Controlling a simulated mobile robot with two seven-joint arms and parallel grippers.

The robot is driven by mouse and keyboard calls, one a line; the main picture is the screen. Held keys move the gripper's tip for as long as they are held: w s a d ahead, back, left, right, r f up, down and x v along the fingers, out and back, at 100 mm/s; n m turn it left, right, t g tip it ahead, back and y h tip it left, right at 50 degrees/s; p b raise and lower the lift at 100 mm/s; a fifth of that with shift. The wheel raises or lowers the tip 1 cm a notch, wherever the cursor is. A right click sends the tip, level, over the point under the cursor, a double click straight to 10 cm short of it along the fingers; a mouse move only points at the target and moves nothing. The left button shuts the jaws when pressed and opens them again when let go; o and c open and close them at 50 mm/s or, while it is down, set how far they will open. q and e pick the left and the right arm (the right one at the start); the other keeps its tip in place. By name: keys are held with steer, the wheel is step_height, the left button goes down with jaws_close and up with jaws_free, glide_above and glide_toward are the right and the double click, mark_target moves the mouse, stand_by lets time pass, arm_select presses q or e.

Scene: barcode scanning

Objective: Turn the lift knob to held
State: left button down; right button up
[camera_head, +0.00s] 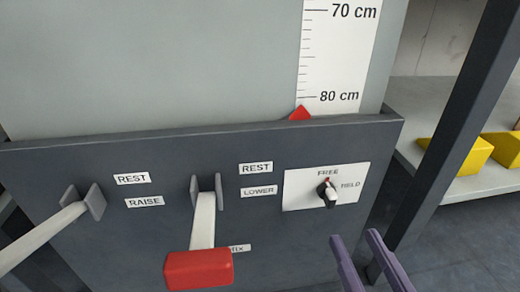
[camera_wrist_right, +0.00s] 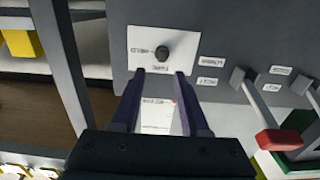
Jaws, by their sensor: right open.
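The lift knob (camera_head: 329,194) is a small dark and pale knob on a white plate (camera_head: 298,190) at the right of the grey panel. Its red mark points up towards FREE; HELD is printed to its right. In the right wrist view the knob (camera_wrist_right: 162,53) shows dark and round, just beyond the fingertips. My right gripper (camera_head: 354,235) has purple fingers, open and empty, below and slightly right of the knob. The fingers (camera_wrist_right: 160,73) appear apart from the knob in the wrist view. My left gripper is out of view.
A red-handled lever (camera_head: 198,269) sticks out from the panel (camera_head: 275,235) left of the knob. A pale lever (camera_head: 45,238) is farther left. A dark post (camera_head: 455,120) and a shelf with yellow blocks (camera_head: 452,157) stand at the right. A scale with a red pointer (camera_head: 300,113) is above.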

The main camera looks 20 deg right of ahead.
mark_target(333, 202)
steer(key=b+x, duration=0.1)
steer(key=x, duration=0.4)
steer(key=b+x, duration=0.1)
steer(key=x, duration=0.1)
steer(key=shift+w+a+b, duration=0.25)
steer(key=shift+w+b, duration=0.05)
steer(key=shift+b, duration=0.05)
steer(key=shift+w+d, duration=0.1)
steer(key=shift+d, duration=0.1)
steer(key=c, duration=0.3)
jaws_close()
